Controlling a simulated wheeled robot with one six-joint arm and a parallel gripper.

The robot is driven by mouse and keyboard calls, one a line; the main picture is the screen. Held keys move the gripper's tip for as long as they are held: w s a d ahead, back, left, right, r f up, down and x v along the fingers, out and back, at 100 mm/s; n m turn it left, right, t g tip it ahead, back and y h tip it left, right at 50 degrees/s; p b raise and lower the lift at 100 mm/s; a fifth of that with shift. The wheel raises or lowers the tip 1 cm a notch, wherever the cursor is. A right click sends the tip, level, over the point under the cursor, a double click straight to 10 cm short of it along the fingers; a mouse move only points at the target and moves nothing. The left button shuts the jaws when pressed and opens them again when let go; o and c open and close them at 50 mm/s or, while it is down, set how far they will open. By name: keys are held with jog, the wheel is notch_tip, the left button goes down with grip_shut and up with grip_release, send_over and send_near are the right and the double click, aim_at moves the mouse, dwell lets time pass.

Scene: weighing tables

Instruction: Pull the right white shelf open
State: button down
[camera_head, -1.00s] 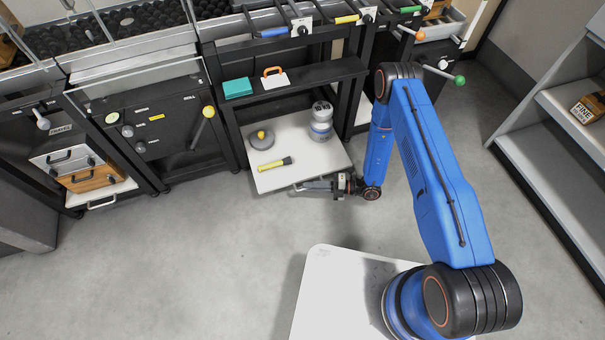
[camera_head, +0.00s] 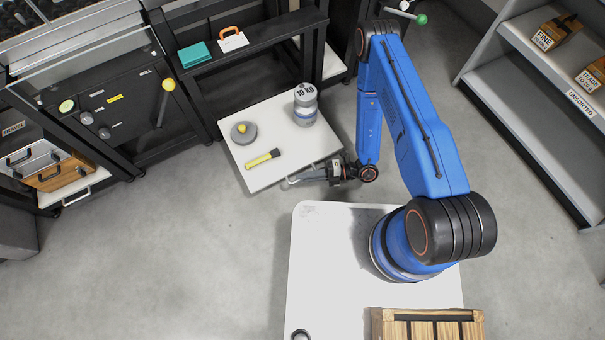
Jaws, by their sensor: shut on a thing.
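The right white shelf (camera_head: 275,175) is pulled out on the floor side of the black rack, low down. On it are a silver 10 KG weight (camera_head: 306,112), a grey round weight with a yellow knob (camera_head: 243,132) and a yellow and black flashlight (camera_head: 262,158). My gripper (camera_head: 292,182) is at the shelf's front edge, low and pointing left. It is shut on the shelf's front handle, which is mostly hidden by the fingers.
A teal box (camera_head: 195,55) and an orange-handled white item (camera_head: 232,40) lie on the black ledge above. A second white drawer (camera_head: 75,188) with cases is at left. My white base top carries a wooden crate (camera_head: 425,325). Grey shelving (camera_head: 530,100) stands right. Floor at left is clear.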

jog(key=shift+w, duration=0.1)
jog(key=c, duration=1.8)
grip_release()
jog(key=shift+c, duration=0.2)
jog(key=shift+d, duration=0.1)
jog(key=w+d+r, duration=0.1)
jog(key=w+d, duration=0.1)
jog(key=d, duration=1.5)
jog(key=shift+w+r, duration=0.2)
jog(key=shift+w, duration=0.2)
